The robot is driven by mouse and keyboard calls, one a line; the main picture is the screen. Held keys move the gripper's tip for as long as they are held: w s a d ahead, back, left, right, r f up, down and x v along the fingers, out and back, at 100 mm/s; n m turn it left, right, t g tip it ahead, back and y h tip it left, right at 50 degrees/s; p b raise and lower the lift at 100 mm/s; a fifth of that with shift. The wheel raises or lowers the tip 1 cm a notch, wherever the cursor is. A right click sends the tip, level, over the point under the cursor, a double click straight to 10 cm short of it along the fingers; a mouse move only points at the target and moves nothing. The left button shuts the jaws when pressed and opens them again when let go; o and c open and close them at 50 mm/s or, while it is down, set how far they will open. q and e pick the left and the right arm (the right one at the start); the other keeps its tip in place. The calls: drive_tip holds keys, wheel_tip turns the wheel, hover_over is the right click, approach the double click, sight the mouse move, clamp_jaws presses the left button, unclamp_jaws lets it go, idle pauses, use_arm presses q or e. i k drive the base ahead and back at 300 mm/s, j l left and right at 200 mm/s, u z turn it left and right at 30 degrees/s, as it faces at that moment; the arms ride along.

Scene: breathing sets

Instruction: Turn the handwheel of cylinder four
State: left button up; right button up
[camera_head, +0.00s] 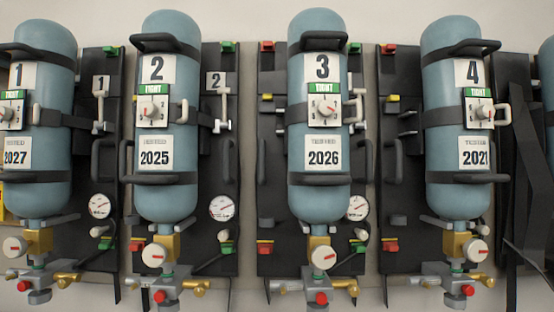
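Cylinder four (450,130) is a blue-grey upright bottle at the right, with a "4" label (473,73) and a "2021" tested label (475,154). Below it is a brass valve block (455,242) with a white round dial (475,251). Lower down are a grey fitting, a red knob (467,290) and a brass outlet (487,281). I cannot tell for sure which of these parts is the handwheel. Neither of my grippers is in view, and nothing is seen touching cylinder four's valve.
Cylinder one (45,130), cylinder two (167,110) and cylinder three (318,180) hang on dark backplates to the left, with similar valves. Another blue cylinder is cut off at the right edge. Dark strap-like shapes (520,180) stand between it and cylinder four.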

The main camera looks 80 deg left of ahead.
sight(476, 250)
drive_tip(key=u, duration=1.45)
drive_tip(key=k+l+u, duration=0.15)
drive_tip(key=u, duration=1.05)
drive_tip(key=k, duration=0.4)
